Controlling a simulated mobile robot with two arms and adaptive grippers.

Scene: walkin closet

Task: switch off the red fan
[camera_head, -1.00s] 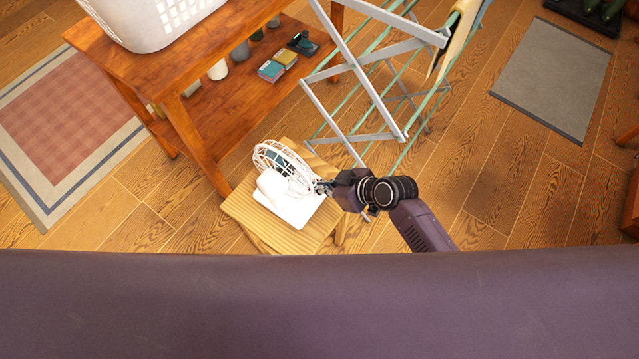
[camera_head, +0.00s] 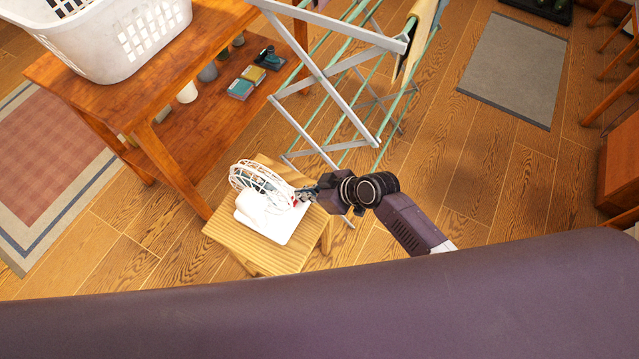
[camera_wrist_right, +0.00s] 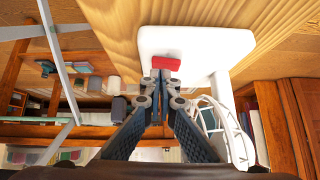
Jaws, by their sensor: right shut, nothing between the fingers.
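The fan (camera_head: 258,183) is white, not red, with a round wire cage and a white square base (camera_head: 272,222). It stands on a small wooden stool (camera_head: 225,237). In the right wrist view the base (camera_wrist_right: 205,45) carries a red rectangular switch (camera_wrist_right: 166,63), and part of the cage (camera_wrist_right: 232,135) shows at lower right. My right gripper (camera_head: 305,193) is beside the fan, over the base's right side. Its fingers are shut and empty, and in the wrist view the fingertips (camera_wrist_right: 160,76) are at the red switch's edge. I cannot tell whether they touch it. My left gripper is not in view.
A wooden table (camera_head: 95,95) with a white laundry basket (camera_head: 95,55) and a lower shelf of small items stands behind left. A folding drying rack (camera_head: 325,85) stands close behind the stool. Open wood floor (camera_head: 480,190) lies right, with a grey mat (camera_head: 515,70).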

